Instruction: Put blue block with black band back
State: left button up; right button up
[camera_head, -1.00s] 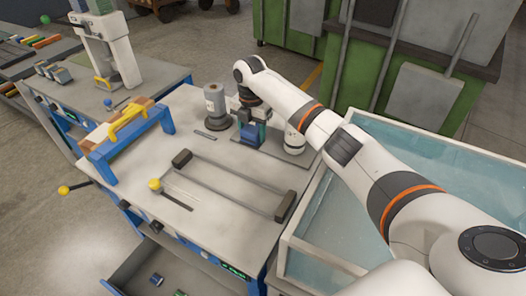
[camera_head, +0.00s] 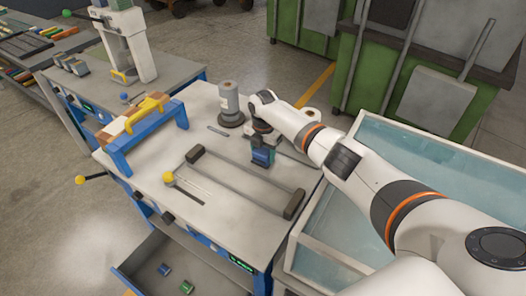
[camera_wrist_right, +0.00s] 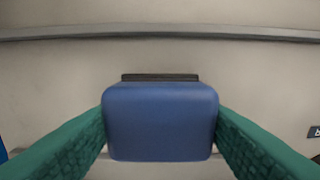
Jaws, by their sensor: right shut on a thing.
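The blue block with black band (camera_head: 262,157) is in my right gripper (camera_head: 262,150), over the right part of the workbench in the head view. In the right wrist view the blue block (camera_wrist_right: 160,120) sits between the two green fingers of my right gripper (camera_wrist_right: 160,125), and a dark strip shows along its far edge. The gripper is shut on it. I cannot tell how far the block is above the bench top. The open drawer (camera_head: 140,262) below the bench front holds a blue block (camera_head: 164,269) and a green block (camera_head: 186,287). My left gripper is not in view.
A dark-ended rail frame (camera_head: 235,182) lies on the workbench (camera_head: 215,215). A grey cylinder (camera_head: 230,105) stands behind my gripper. A blue stand with a yellow handle (camera_head: 146,117) is at the left. A glass-walled tank (camera_head: 345,215) borders the bench at the right.

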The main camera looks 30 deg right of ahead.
aim_at(263, 150)
jog(key=shift+f, duration=0.15)
jog(key=o, duration=0.9)
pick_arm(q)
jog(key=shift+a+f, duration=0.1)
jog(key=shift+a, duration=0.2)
pick_arm(e)
jog(key=shift+r, duration=0.25)
pick_arm(q)
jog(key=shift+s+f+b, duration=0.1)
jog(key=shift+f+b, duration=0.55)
jog(key=shift+b, duration=0.05)
pick_arm(e)
notch_tip(263, 150, up, 12)
jog(key=shift+d+f, duration=0.1)
